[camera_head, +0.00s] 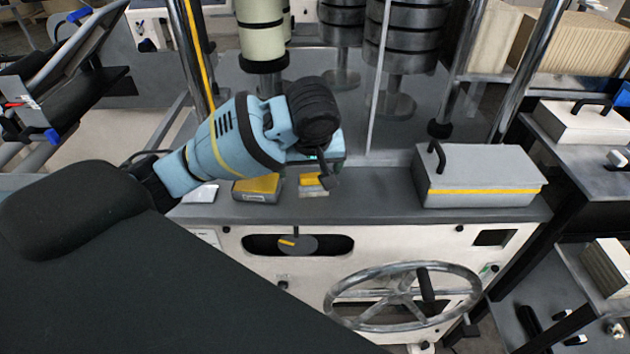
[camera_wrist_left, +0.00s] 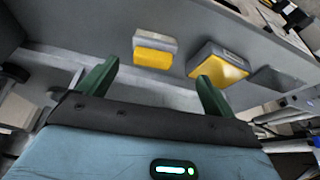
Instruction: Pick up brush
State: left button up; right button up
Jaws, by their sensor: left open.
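Two grey-and-yellow items lie on the grey ledge. The smaller one (camera_head: 311,190), possibly the brush, is partly hidden by my left gripper (camera_head: 327,178) in the head view. In the left wrist view this small block (camera_wrist_left: 153,52) has a grey part and a yellow part, and lies beyond and between the open green fingers of my left gripper (camera_wrist_left: 157,70). The larger block with a yellow top (camera_head: 257,187) lies to its left, and shows at the right in the wrist view (camera_wrist_left: 222,64). The left gripper is open and empty. My right gripper is not in view.
A grey lidded box with a yellow stripe (camera_head: 480,180) stands on the ledge's right part. Between it and the small block the ledge (camera_head: 378,190) is clear. Metal posts and cylinders rise behind. A handwheel (camera_head: 405,295) sits on the white front panel.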

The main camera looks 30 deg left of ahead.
aim_at(313, 175)
pick_arm(q)
jog(key=shift+w+d+x, duration=0.1)
jog(key=shift+w+x, duration=0.1)
jog(key=shift+x, duration=1.05)
jog(key=shift+w+d+x, duration=0.1)
jog(key=shift+w+x, duration=0.05)
jog(key=shift+x, duration=1.15)
jog(key=shift+w+x, duration=0.2)
jog(key=shift+x, duration=1.05)
jog(key=shift+r, duration=0.1)
jog(key=shift+c, duration=0.3)
jog(key=c, duration=1)
jog(key=shift+r, duration=0.15)
jog(key=shift+c, duration=0.2)
jog(key=shift+r, duration=0.5)
notch_tip(313, 175, up, 3)
jog(key=shift+f, duration=0.25)
jog(key=s+d, duration=0.1)
jog(key=s, duration=0.7)
jog(key=s+d+r, duration=0.1)
jog(key=s+d, duration=0.1)
jog(key=s, duration=0.5)
jog(key=shift+s+d+r, duration=0.15)
jog(key=shift+s+d, duration=0.1)
jog(key=shift+s, duration=0.1)
